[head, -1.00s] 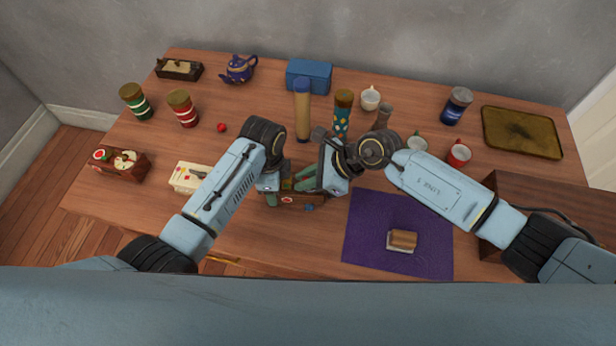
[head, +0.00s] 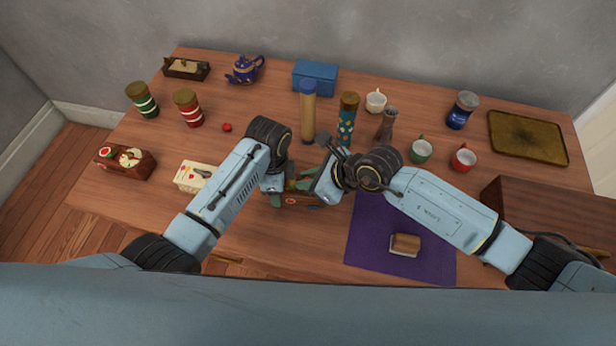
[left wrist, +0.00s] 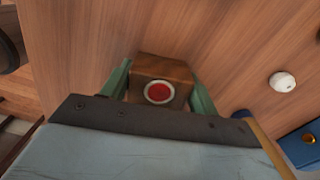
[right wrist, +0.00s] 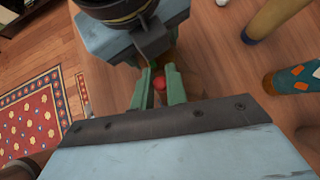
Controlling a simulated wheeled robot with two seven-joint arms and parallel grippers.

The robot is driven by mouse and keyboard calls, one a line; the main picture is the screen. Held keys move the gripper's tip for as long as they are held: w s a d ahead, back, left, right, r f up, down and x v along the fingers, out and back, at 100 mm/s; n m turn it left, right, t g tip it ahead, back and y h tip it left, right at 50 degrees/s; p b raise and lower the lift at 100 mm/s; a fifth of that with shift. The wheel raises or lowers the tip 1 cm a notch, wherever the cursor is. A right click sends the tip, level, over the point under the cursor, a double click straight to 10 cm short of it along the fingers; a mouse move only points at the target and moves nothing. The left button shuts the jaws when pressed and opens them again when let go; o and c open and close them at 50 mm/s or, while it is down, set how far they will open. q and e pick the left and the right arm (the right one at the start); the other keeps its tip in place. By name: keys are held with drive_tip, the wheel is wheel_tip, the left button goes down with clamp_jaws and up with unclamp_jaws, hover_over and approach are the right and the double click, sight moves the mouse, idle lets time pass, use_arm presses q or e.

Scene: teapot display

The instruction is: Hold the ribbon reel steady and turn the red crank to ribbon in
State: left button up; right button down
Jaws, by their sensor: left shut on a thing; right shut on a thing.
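The ribbon reel (head: 291,201) is a small brown wooden block near the table's front middle, largely covered by my grippers in the head view. In the left wrist view the reel (left wrist: 163,70) shows a red disc with a pale ring on its face. My left gripper (head: 277,198) has its green fingers on both sides of the block and is shut on it. The red crank (right wrist: 160,83) shows as a small red knob in the right wrist view, between the green fingers of my right gripper (right wrist: 161,90), which is shut on it. Its arm is hidden.
A cream box (head: 195,177) stands left of my left arm. A purple mat (head: 365,240) with a small tan-topped block (head: 405,244) lies to the right. A tan cylinder (head: 308,110) and a dotted one (head: 347,120) stand behind the grippers. A wooden box (head: 540,215) is at the right.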

drive_tip(key=c, duration=1.4)
unclamp_jaws()
drive_tip(key=v, duration=1.2)
drive_tip(key=shift+c, duration=0.3)
